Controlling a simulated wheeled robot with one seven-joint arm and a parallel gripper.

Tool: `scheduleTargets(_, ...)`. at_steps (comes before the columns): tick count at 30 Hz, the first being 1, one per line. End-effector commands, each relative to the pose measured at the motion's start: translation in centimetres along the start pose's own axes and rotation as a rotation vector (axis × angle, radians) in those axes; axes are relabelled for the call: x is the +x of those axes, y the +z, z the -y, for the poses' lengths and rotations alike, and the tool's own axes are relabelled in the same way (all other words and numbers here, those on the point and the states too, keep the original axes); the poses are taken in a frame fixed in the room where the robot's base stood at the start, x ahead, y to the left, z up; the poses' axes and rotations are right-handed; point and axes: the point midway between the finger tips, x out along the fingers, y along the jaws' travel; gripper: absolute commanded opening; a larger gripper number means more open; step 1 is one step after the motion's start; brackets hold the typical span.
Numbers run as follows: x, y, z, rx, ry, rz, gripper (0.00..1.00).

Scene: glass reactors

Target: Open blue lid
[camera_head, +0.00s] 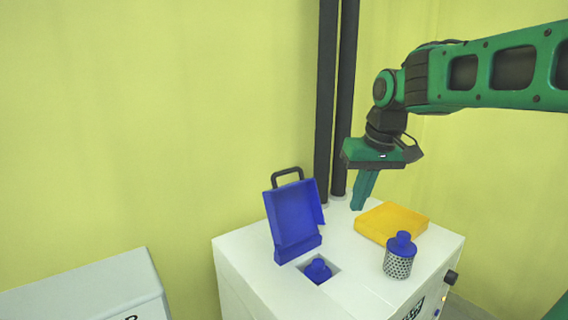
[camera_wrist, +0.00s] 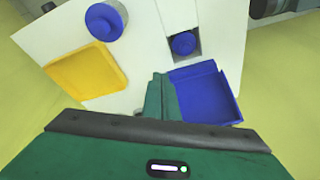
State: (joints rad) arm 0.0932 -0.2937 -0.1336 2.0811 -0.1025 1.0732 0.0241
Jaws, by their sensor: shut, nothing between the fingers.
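The blue lid (camera_head: 293,214) stands raised at the back of a square opening (camera_head: 334,268) in the white machine's top, with a black handle (camera_head: 287,172) at its upper edge. It also shows in the wrist view (camera_wrist: 207,92). A blue knob (camera_head: 318,270) sits in the uncovered opening, and it shows in the wrist view (camera_wrist: 184,43). My gripper (camera_head: 358,207) is shut and empty, pointing down to the right of the lid and apart from it in the head view. In the wrist view its fingers (camera_wrist: 161,78) appear beside the lid's edge.
A yellow lid (camera_head: 391,222) lies closed on the right of the white top (camera_head: 370,285). A perforated metal basket with a blue cap (camera_head: 398,258) stands in front of it. Two dark vertical pipes (camera_head: 336,100) rise behind the machine. A grey box (camera_head: 90,295) stands at lower left.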

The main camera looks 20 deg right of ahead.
Motion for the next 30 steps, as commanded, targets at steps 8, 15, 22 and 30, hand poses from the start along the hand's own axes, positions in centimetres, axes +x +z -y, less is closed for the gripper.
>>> scheduleTargets(8,-6.1,-12.4,9.8,-0.297,-0.079,-0.160,0.00)
scheduleTargets(15,-8.9,-16.3,14.6,-0.428,-0.114,-0.229,0.00)
scheduleTargets(22,-7.7,-17.0,15.4,-0.444,-0.120,-0.235,0.00)
scheduleTargets(30,-3.2,-17.9,16.1,-0.443,-0.118,-0.234,0.00)
